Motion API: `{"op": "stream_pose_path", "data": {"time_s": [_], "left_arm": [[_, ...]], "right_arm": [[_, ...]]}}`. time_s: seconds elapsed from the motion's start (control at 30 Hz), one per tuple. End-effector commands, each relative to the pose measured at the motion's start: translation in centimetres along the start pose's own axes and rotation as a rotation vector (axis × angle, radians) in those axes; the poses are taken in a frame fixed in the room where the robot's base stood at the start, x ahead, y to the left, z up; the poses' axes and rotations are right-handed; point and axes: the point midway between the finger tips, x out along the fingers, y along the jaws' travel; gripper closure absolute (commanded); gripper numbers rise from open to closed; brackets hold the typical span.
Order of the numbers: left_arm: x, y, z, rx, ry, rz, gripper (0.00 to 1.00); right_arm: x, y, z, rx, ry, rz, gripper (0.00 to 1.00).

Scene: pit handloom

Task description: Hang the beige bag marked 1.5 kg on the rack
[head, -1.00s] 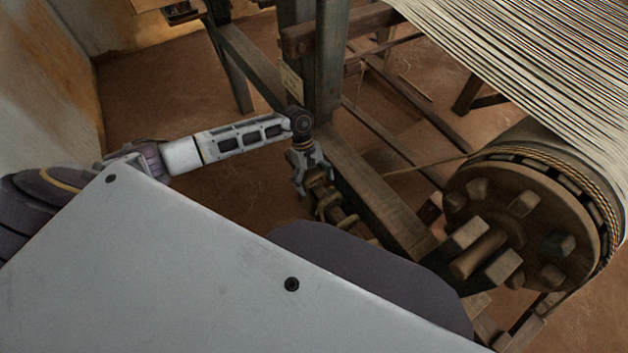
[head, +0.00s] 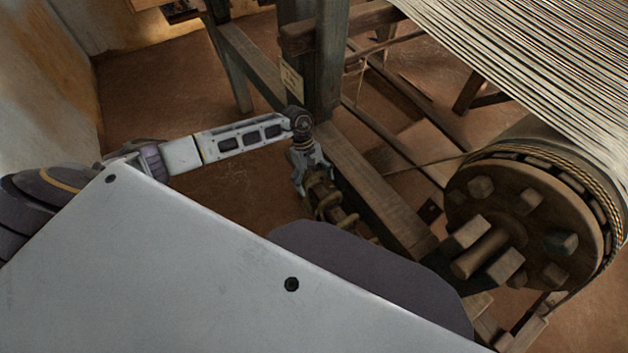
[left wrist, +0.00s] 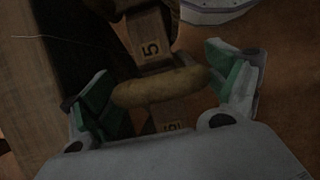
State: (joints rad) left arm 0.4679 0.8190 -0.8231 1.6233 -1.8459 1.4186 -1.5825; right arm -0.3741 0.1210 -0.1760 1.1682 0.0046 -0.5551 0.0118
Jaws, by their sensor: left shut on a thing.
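My left gripper (head: 312,185) hangs straight down beside the dark timber of the loom frame. In the left wrist view, its green-padded fingers (left wrist: 165,95) are closed at both ends of a tan, roll-shaped thing, which looks like the top of the beige bag (left wrist: 160,87). I cannot read a full "1.5 kg". In the head view, brown block-like parts (head: 335,212) show just under the gripper; I cannot tell bag from rack there. My right gripper is out of view.
The loom's wooden post (head: 330,60) stands right behind my left gripper. A long floor beam (head: 375,190) runs to the lower right, towards the round toothed cloth beam (head: 520,225). White warp threads (head: 530,60) cover the upper right. Bare floor (head: 170,85) is at the left.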

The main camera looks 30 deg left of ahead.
Motion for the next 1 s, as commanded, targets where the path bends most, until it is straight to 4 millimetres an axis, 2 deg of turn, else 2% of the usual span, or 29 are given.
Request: {"op": "stream_pose_path", "data": {"time_s": [1.0], "left_arm": [[0.31, 0.15, -0.11, 0.002, -0.001, 0.004, 0.83]], "right_arm": [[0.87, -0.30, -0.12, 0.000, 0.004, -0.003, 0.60]]}}
